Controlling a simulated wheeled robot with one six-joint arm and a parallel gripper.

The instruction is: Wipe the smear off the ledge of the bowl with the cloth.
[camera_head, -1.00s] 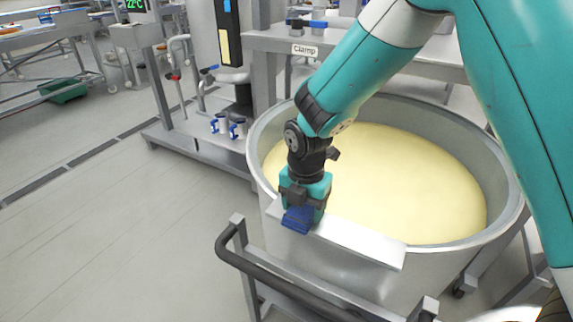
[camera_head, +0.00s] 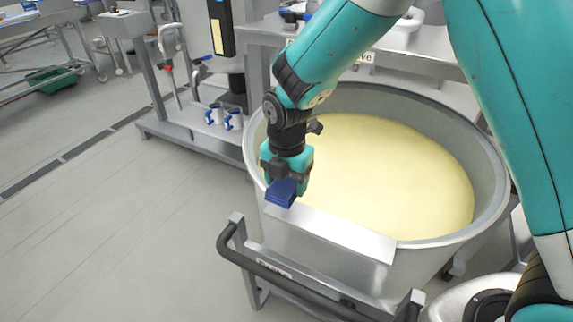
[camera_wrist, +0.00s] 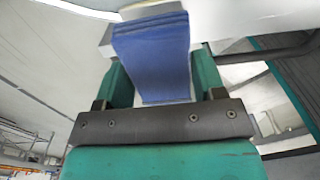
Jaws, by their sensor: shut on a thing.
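My gripper (camera_head: 284,180) is shut on a folded blue cloth (camera_head: 280,194), which also shows between the fingers in the wrist view (camera_wrist: 152,58). The ledge (camera_head: 340,237) is a flat pale metal strip along the near rim of the big steel bowl (camera_head: 490,205). The cloth is at the ledge's left end; I cannot tell whether it touches the ledge or hovers just above it. The bowl holds a pale yellow mass (camera_head: 400,170). I see no smear on the bare part of the ledge; the part behind the cloth is hidden.
A dark push handle (camera_head: 285,287) on a metal frame runs in front of the bowl. A steel stand with blue-handled parts (camera_head: 225,118) is behind left. A steel table (camera_head: 420,62) stands behind the bowl. The floor (camera_head: 110,225) at left is clear.

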